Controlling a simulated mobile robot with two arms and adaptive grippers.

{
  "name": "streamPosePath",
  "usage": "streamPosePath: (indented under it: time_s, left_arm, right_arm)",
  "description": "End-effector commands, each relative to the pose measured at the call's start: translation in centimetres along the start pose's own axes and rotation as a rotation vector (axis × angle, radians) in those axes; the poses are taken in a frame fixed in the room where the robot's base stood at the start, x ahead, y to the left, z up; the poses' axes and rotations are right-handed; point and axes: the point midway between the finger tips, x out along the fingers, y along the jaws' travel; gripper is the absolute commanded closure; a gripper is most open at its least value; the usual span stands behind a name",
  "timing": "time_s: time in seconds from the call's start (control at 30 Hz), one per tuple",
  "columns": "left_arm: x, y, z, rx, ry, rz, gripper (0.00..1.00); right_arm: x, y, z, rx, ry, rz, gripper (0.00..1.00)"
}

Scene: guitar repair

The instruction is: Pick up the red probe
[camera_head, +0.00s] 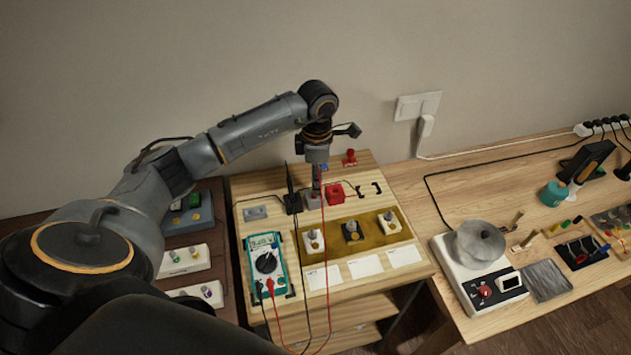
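My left gripper (317,186) points down over the back of the wooden workbench. It shows small and nearly edge-on, just left of a small red block (336,194). A thin red lead runs from the multimeter (265,262) up to the gripper. The red probe itself is not clearly visible there and seems hidden by the fingers. I cannot tell whether the fingers are closed on it. A black probe (290,180) stands upright in a black holder (293,204) to the left. My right gripper is not in view.
A yellow-brown tray (372,243) with several knobbed parts and white cards (365,267) lies in front. A red-topped part (350,158) stands behind. The wall is close behind.

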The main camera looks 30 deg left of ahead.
Motion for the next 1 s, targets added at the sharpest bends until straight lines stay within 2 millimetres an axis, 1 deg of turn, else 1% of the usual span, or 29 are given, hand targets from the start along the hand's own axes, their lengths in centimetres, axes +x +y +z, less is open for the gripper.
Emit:
streamPosePath:
  time_s: [0.03,0.1,0.2,0.43,0.47,0.5,0.63,0.67,1.0]
  left_arm:
    - [0.4,-0.1,0.0,0.000,0.002,-0.006,0.62]
    - [1.4,-0.1,0.0,0.000,0.001,-0.004,0.62]
    - [2.3,0.0,0.0,0.000,0.000,-0.001,0.62]
    - [2.6,0.0,0.0,0.001,-0.001,0.001,0.62]
    - [2.6,0.0,0.0,0.001,-0.001,0.001,0.64]
    - [2.5,0.0,0.0,0.001,-0.001,0.001,0.72]
    - [2.5,0.0,0.0,0.001,-0.001,0.000,0.99]
    - [2.5,0.0,0.0,0.001,-0.001,0.000,1.00]
    - [2.5,0.1,0.0,0.001,-0.001,0.001,1.00]
  right_arm:
    - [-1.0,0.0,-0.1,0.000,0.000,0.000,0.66]
    - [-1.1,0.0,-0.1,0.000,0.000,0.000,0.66]
    - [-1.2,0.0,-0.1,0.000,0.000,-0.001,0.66]
    - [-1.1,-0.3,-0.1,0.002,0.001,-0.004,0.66]
    - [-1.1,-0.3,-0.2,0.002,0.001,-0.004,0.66]
    - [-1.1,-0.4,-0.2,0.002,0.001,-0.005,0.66]
    - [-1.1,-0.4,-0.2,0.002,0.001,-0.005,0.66]
    - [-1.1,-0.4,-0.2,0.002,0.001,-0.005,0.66]
    - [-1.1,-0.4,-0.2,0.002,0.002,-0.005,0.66]
